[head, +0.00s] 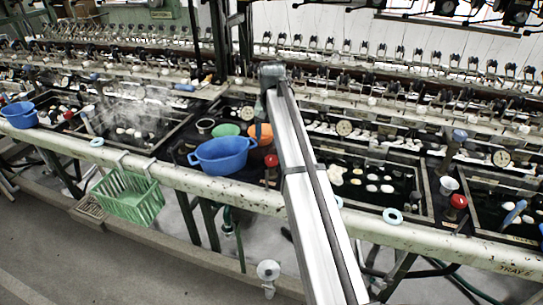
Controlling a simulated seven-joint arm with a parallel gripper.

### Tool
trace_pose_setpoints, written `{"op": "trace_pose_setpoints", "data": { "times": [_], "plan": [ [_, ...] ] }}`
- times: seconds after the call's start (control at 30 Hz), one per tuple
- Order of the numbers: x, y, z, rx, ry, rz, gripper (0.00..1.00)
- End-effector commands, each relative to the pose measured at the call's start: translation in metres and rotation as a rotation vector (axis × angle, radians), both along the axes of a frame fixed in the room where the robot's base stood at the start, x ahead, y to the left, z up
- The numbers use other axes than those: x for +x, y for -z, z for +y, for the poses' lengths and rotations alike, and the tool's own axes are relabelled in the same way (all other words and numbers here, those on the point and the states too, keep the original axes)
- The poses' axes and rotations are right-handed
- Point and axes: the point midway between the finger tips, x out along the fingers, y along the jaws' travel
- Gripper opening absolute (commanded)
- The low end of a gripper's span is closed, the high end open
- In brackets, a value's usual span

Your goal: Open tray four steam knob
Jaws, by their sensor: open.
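A red knob (458,202) stands near the front right corner of the middle-right basin (428,190). Another red knob (270,160) stands left of my arm, by the blue tub. I cannot tell which knob belongs to tray four, or whether either is turned. My silver arm link crosses the middle of the view and hides part of the bench. My gripper cannot be made out.
A blue tub (221,155), a green bowl (226,130) and an orange bowl (266,138) crowd the bench left of my arm. A green basket (128,197) hangs on the front. Steam rises over the left basin. Reeling machinery fills the back; the floor (60,260) is clear at lower left.

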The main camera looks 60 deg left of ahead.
Motion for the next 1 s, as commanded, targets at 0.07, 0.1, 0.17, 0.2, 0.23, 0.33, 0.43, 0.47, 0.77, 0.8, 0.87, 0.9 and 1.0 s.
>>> {"op": "trace_pose_setpoints", "data": {
  "times": [0.07,0.1,0.17,0.2,0.23,0.33,0.43,0.47,0.77,0.8,0.87,0.9,1.0],
  "plan": [
    [0.0,0.015,-0.001,-0.002,0.0,0.001,0.73],
    [0.0,0.023,-0.001,-0.001,0.0,0.0,0.73],
    [0.0,0.033,-0.001,-0.001,0.0,0.0,0.73],
    [0.0,0.04,-0.001,-0.001,0.0,0.0,0.73],
    [0.0,0.044,-0.001,-0.001,0.0,0.0,0.73],
    [0.0,0.059,-0.001,0.0,0.0,0.0,0.73],
    [0.0,0.07,-0.001,0.0,0.0,0.0,0.73],
    [0.0,0.073,-0.001,0.0,0.0,0.0,0.73],
    [0.0,0.086,0.0,0.001,0.0,0.0,0.73],
    [0.0,0.086,0.0,0.001,0.0,0.0,0.73],
    [0.0,0.086,0.0,0.001,0.0,0.0,0.73],
    [0.0,0.086,0.0,0.001,0.0,0.0,0.73],
    [0.0,0.086,0.0,0.001,0.0,0.0,0.71]
  ]
}}
